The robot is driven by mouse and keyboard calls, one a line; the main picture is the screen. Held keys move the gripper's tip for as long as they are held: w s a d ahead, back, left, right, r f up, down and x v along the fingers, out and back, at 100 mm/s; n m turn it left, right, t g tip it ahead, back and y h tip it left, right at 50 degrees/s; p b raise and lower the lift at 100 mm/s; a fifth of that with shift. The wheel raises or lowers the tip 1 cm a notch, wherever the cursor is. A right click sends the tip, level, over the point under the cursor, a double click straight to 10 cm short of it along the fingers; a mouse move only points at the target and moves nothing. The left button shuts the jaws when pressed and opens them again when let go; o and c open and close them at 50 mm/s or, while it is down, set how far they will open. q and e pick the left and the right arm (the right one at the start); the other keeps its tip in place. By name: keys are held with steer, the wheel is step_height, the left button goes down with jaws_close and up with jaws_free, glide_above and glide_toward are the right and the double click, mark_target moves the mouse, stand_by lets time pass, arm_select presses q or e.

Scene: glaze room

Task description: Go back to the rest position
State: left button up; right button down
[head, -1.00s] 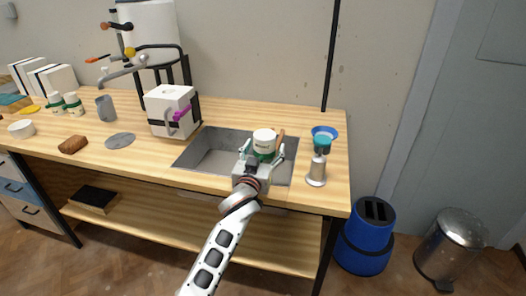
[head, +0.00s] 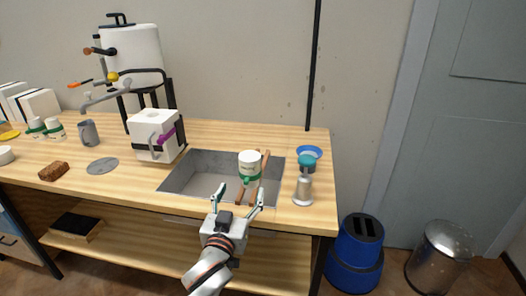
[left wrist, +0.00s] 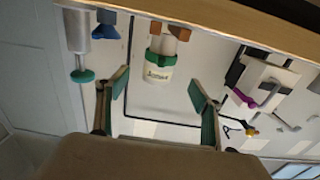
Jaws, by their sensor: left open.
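My left gripper (head: 239,195) is open and empty at the front edge of the sink (head: 172,184). Its two fingers also show spread apart in the left wrist view (left wrist: 158,84). A white jar with a green band (head: 250,160) stands beyond the fingertips, over the sink, apart from the fingers. It also shows between and past the fingers in the left wrist view (left wrist: 160,67). Brown wooden bars lie beside and under the jar; how it rests on them is partly hidden. My right gripper is in no view.
A silver bottle with a teal top (head: 304,186) and a blue bowl (head: 309,152) stand right of the sink. A white box with a purple handle (head: 155,137) stands left of it.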

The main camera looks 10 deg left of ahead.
arm_select(q)
steer(key=s+a+f+m+g+p, duration=0.2)
steer(key=s+a+f+g, duration=0.1)
steer(key=s+f, duration=1)
steer(key=s+a+f+m+g+h+p, duration=0.1)
steer(key=s+a+f+g+p, duration=0.2)
steer(key=s+f, duration=1)
steer(key=s+g, duration=0.1)
steer(key=s, duration=0.5)
steer(key=shift+s+a+m+h+p, duration=0.2)
steer(key=shift+m+h+p, duration=0.1)
steer(key=shift+m, duration=0.1)
stand_by(1.2)
